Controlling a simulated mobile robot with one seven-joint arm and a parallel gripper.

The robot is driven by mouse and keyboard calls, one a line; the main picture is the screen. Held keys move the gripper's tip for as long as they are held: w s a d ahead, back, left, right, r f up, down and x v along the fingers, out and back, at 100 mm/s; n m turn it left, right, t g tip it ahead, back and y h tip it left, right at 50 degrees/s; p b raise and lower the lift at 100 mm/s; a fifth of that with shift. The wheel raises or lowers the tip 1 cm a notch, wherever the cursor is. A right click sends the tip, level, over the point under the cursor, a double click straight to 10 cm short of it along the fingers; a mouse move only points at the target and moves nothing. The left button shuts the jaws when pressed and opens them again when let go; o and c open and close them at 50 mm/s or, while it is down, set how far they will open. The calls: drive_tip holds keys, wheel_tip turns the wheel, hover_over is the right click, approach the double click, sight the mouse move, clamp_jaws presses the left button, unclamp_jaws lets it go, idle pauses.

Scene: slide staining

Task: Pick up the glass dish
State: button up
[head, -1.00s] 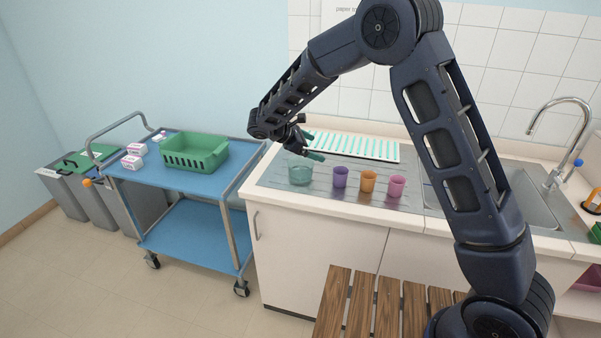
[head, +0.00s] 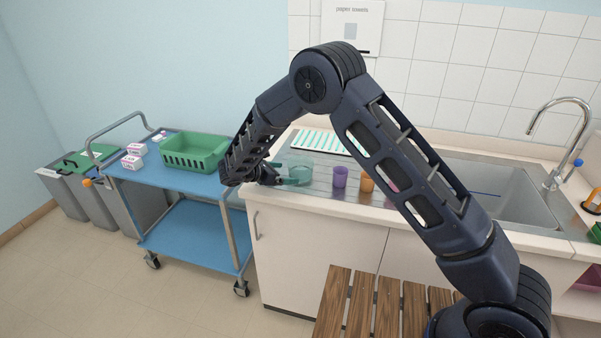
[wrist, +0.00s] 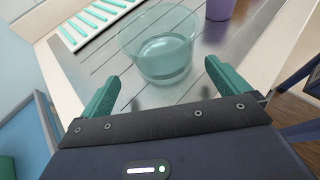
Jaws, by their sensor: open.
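The glass dish (head: 301,174) is a clear, teal-tinted round bowl standing upright on the metal drainboard near the counter's left end. In the wrist view the glass dish (wrist: 163,55) lies just ahead of the fingertips, with some liquid or a thick tinted base at its bottom. My gripper (head: 290,174) is low beside the dish, on its left in the head view. In the wrist view my gripper (wrist: 160,85) has its two green fingers apart, one toward each side of the dish, with nothing held between them.
A purple cup (head: 340,177) and an orange cup (head: 366,183) stand right of the dish; a pink cup is mostly behind my arm. A white rack with teal strips (head: 318,141) lies behind. The blue cart (head: 180,178) with a green basket (head: 193,152) is at left.

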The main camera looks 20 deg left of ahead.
sight(297, 172)
drive_tip(key=shift+x, duration=3.1)
drive_tip(key=shift+s+d+r, duration=0.1)
drive_tip(key=shift+d+r, duration=0.05)
drive_tip(key=shift+d, duration=0.05)
drive_tip(key=c, duration=0.9)
drive_tip(key=shift+r, duration=0.15)
drive_tip(key=shift+c, duration=0.2)
wheel_tip(297, 172, up, 20)
